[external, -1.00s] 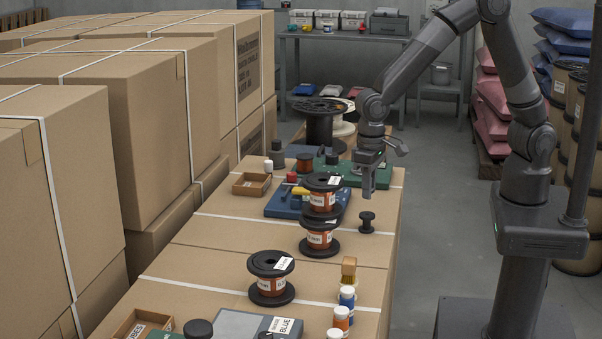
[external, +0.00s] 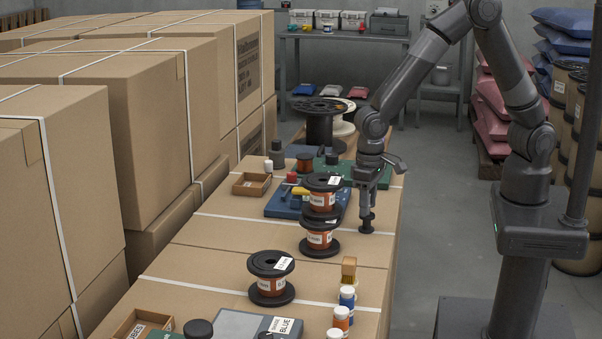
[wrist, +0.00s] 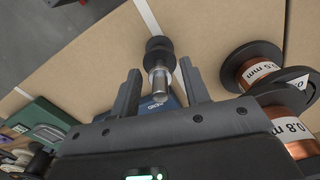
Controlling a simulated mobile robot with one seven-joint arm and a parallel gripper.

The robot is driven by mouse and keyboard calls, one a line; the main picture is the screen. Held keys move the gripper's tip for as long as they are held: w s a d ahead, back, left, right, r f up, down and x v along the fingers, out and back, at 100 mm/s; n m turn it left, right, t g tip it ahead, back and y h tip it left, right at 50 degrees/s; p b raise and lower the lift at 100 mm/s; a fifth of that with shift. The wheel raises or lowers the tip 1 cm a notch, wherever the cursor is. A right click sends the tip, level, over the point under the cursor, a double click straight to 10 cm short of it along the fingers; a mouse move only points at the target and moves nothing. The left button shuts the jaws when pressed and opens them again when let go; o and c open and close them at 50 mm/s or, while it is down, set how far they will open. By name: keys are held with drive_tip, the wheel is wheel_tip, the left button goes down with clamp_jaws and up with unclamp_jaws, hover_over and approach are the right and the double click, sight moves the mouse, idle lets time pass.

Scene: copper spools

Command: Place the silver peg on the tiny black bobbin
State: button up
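The tiny black bobbin (external: 366,222) stands upright on the cardboard boxes near their right edge; in the wrist view it (wrist: 157,46) shows beyond my fingertips. The silver peg (wrist: 160,84) stands in line with the bobbin, its far end at the bobbin's top and its near end between my fingers. My gripper (external: 368,203) is directly above the bobbin, pointing down. In the wrist view my gripper (wrist: 158,76) has its fingers apart, with gaps on both sides of the peg. How deep the peg sits in the bobbin is hidden.
Two stacked copper spools (external: 321,212) stand close to the left of the bobbin.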

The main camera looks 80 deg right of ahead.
wheel_tip(320, 180, up, 12)
drive_tip(key=shift+r, duration=0.25)
idle(0.5)
drive_tip(key=s+d+r+n+t, duration=0.1)
drive_tip(key=s+d+r, duration=0.35)
drive_tip(key=d, duration=0.25)
drive_tip(key=s+d+r+t, duration=0.2)
drive_tip(key=s+d+r, duration=0.2)
drive_tip(key=d+r, duration=0.2)
drive_tip(key=s+d+r+n+t, duration=0.1)
drive_tip(key=s+d+r+t, duration=0.1)
drive_tip(key=s+d, duration=0.7)
drive_tip(key=s, duration=0.3)
drive_tip(key=shift+r+n+t, duration=0.3)
drive_tip(key=shift+r, duration=0.05)
